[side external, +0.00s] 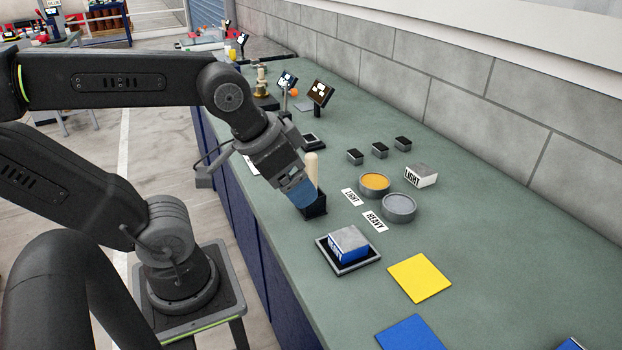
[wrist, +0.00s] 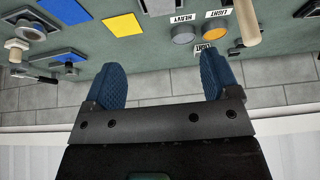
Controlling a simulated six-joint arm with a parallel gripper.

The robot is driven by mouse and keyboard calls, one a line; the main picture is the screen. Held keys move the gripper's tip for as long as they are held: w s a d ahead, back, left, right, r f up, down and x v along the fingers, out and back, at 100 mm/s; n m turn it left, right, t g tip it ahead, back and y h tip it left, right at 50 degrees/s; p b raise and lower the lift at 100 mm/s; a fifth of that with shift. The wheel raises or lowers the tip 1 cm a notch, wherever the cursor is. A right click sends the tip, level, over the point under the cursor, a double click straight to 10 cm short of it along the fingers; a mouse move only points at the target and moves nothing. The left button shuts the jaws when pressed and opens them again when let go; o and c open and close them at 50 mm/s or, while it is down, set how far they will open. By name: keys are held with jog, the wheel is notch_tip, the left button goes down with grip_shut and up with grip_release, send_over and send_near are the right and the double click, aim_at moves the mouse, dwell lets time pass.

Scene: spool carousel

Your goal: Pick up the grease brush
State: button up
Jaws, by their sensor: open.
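The grease brush (side external: 312,168) shows as a pale wooden handle standing upright in a small black holder (side external: 317,209); its bristle end is hidden. My gripper (side external: 300,193) is pointed down beside it, its blue fingers covering part of the handle and holder in the side view. In the wrist view my gripper (wrist: 160,76) is open, with nothing between its two blue fingers. There the brush handle (wrist: 246,20) is beyond the right finger, at the upper right, outside the gap.
An orange-filled tin (side external: 375,181) and a grey-filled tin (side external: 399,205) stand right of the holder, near LIGHT and HEAVY labels. A block marked LIGHT (side external: 421,177) is behind them. A blue-and-grey block (side external: 348,242) sits on a black tray nearer the front. A yellow pad (side external: 420,277) lies beyond.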

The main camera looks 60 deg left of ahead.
jog(key=c, duration=0.4)
notch_tip(320, 180, up, 4)
jog(key=n+g, duration=0.6)
jog(key=n, duration=1)
send_over(311, 155)
jog(key=f, duration=0.8)
jog(key=shift+a+f, duration=0.1)
jog(key=shift+a, duration=0.1)
jog(key=shift+d+f, duration=0.2)
jog(key=shift+f, duration=2.4)
